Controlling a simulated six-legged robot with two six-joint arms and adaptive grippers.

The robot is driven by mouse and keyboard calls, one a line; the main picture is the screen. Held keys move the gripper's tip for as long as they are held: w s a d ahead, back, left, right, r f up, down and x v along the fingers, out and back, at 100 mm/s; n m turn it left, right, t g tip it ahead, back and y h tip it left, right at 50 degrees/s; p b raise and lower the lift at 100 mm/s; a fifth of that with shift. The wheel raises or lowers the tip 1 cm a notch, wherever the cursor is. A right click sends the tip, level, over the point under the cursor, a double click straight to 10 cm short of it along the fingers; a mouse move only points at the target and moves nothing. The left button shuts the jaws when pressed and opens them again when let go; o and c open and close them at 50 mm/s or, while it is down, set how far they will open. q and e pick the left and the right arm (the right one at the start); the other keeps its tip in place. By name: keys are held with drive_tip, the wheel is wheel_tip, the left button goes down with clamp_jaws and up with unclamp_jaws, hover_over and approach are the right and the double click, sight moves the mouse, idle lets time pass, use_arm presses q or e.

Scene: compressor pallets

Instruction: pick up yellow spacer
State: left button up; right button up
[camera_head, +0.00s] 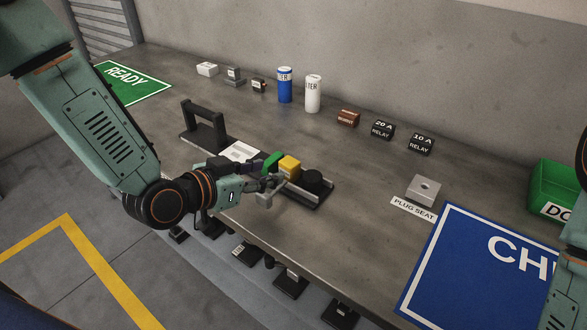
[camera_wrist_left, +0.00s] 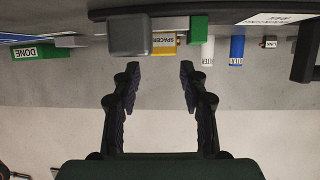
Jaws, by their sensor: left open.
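The yellow spacer (camera_head: 289,166) sits on a dark carrier (camera_head: 325,197) on the bench, between a green block (camera_head: 272,160) and a dark round part (camera_head: 312,179). My left gripper (camera_head: 272,187) is open and empty, just on the near side of the spacer, partly covering the carrier. In the left wrist view, which appears upside down, the spacer (camera_wrist_left: 164,44) shows its label ahead of the open fingers (camera_wrist_left: 156,82), apart from them. A grey part (camera_wrist_left: 129,36) is beside it. My right gripper is out of view; only a part of that arm shows.
Blue (camera_head: 285,85) and white (camera_head: 313,94) cylinders stand behind. A plug seat block (camera_head: 423,190), blue mat (camera_head: 470,285) and green bin (camera_head: 560,188) lie right.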

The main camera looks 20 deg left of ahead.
sight(284, 165)
use_arm(q)
drive_tip(key=shift+w+a+f, duration=0.15)
drive_tip(key=shift+w+f, duration=0.3)
drive_tip(key=shift+w, duration=0.2)
drive_tip(key=shift+w+d+b, duration=0.35)
drive_tip(key=shift+d+b, duration=0.05)
drive_tip(key=shift+d, duration=0.05)
drive_tip(key=b+x, duration=0.1)
drive_tip(key=x, duration=0.2)
drive_tip(key=shift+w, duration=0.25)
drive_tip(key=shift+w+f, duration=0.15)
drive_tip(key=shift+w, duration=0.2)
drive_tip(key=shift+s+d, duration=0.1)
drive_tip(key=shift+s, duration=0.05)
drive_tip(key=c, duration=0.8)
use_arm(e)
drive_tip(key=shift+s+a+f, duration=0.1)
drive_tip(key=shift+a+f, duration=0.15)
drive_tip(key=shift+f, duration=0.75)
